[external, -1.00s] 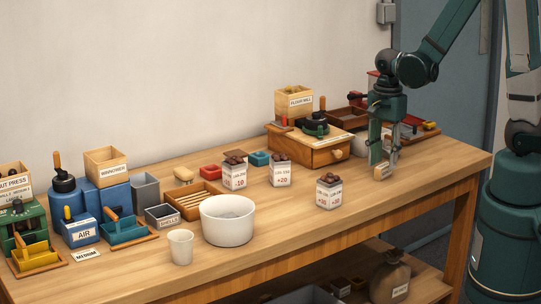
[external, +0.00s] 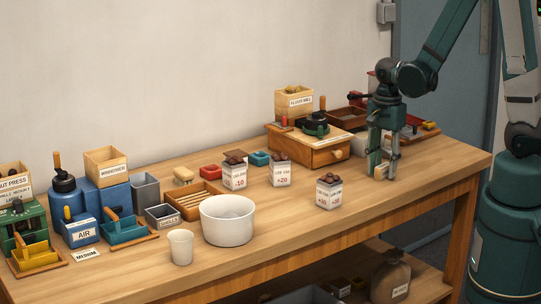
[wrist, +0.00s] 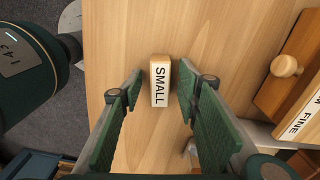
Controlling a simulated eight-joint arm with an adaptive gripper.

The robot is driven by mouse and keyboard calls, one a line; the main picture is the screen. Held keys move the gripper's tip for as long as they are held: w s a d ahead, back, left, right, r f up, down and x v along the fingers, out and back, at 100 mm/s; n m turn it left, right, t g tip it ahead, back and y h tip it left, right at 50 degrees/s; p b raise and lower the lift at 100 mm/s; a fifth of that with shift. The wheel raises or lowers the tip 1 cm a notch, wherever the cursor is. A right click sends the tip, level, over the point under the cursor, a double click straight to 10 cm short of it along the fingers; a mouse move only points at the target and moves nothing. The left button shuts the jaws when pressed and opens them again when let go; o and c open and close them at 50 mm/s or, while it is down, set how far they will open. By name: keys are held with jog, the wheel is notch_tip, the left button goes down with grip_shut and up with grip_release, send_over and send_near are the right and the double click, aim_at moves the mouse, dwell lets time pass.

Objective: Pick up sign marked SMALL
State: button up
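The sign marked SMALL (wrist: 160,82) is a small wooden block with a white label on its face. It lies on the bench top. In the external view only a little of the sign (external: 379,173) shows, low between the fingers. My gripper (wrist: 160,92) is open, with one green finger on each side of the sign. In the wrist view there is a visible gap between each finger and the sign. In the external view my gripper (external: 382,165) points down close to the bench top.
A wooden flour mill (external: 310,150) stands left of my gripper. A chestnut container (external: 329,190) marked +30 stands to the front left. Two more chestnut containers, a white bowl (external: 228,222) and a cup (external: 181,248) stand further left.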

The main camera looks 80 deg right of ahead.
aim_at(384, 165)
jog(key=c, duration=0.8)
jog(key=shift+r, duration=0.1)
jog(key=shift+r+p, duration=0.95)
jog(key=shift+r, duration=3.95)
